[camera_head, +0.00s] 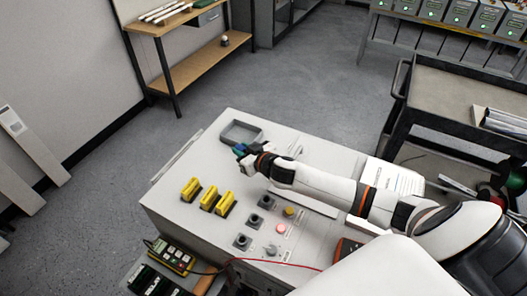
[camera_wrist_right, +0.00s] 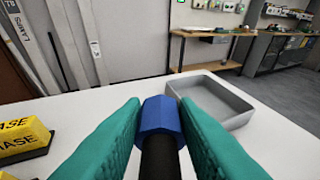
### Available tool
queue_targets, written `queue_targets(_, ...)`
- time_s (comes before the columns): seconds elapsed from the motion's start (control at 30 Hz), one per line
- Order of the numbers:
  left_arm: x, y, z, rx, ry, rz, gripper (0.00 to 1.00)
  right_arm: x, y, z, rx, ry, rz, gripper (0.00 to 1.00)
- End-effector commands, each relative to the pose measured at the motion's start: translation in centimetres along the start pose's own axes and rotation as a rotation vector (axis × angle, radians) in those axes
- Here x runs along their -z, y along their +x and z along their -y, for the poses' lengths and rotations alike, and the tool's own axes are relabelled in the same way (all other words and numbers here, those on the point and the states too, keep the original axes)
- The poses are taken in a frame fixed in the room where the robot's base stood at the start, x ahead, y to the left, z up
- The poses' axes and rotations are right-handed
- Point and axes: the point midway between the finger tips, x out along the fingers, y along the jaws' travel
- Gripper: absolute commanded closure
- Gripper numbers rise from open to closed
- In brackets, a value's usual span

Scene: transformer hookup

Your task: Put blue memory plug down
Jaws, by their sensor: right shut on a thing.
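The blue memory plug (camera_wrist_right: 160,114) is between the two green finger pads of my right gripper (camera_wrist_right: 160,125) in the right wrist view, with a black shaft below its blue head. My right gripper (camera_head: 241,151) is shut on it and is over the far part of the white cabinet top, just in front of the grey tray (camera_head: 227,136). In the right wrist view the empty-looking tray (camera_wrist_right: 240,119) lies beyond and to the right of the plug. The plug is small in the head view. My left gripper is not in view.
Several yellow phase blocks (camera_head: 209,199) stand on the cabinet top (camera_head: 172,182) left of my right arm. Black switches (camera_head: 242,241) and coloured buttons (camera_head: 280,228) lie nearer. A dark cart (camera_head: 450,100) stands right, a wooden bench (camera_head: 190,68) at the back.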

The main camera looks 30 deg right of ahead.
Motion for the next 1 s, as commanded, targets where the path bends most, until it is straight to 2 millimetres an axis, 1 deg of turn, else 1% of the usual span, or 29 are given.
queue_targets(0.03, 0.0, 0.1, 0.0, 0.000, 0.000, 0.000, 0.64, 1.1, 0.4, 0.0, 0.002, 0.004, -0.002, 0.97)
queue_targets(0.1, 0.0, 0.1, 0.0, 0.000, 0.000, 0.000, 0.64, 2.1, 0.8, 0.0, 0.002, 0.003, -0.002, 0.97)
queue_targets(0.27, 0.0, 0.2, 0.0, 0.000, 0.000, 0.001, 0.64, 3.4, 1.3, 0.0, 0.002, 0.002, 0.002, 0.97)
queue_targets(0.4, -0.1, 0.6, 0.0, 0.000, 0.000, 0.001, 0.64, 5.5, 2.0, -0.2, 0.001, 0.003, 0.000, 0.97)
queue_targets(0.5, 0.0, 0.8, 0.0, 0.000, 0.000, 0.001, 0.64, 6.5, 2.5, -0.1, 0.002, 0.003, 0.001, 0.97)
queue_targets(0.6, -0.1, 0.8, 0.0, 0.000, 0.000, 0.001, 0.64, 6.8, 2.6, -0.2, 0.001, 0.002, 0.002, 0.97)
queue_targets(0.8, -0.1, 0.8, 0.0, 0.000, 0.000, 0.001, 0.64, 6.7, 2.5, -0.1, 0.000, 0.001, 0.002, 0.97)
queue_targets(0.9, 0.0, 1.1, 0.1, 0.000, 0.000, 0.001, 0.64, 7.0, 2.7, -0.1, 0.000, 0.002, 0.002, 0.97)
queue_targets(0.93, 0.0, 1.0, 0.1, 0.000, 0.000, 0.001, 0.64, 7.0, 2.6, -0.1, 0.000, 0.002, 0.001, 0.70)
queue_targets(1.0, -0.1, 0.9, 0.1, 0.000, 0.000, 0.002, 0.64, 6.9, 2.6, -0.1, 0.000, 0.001, 0.001, 0.58)
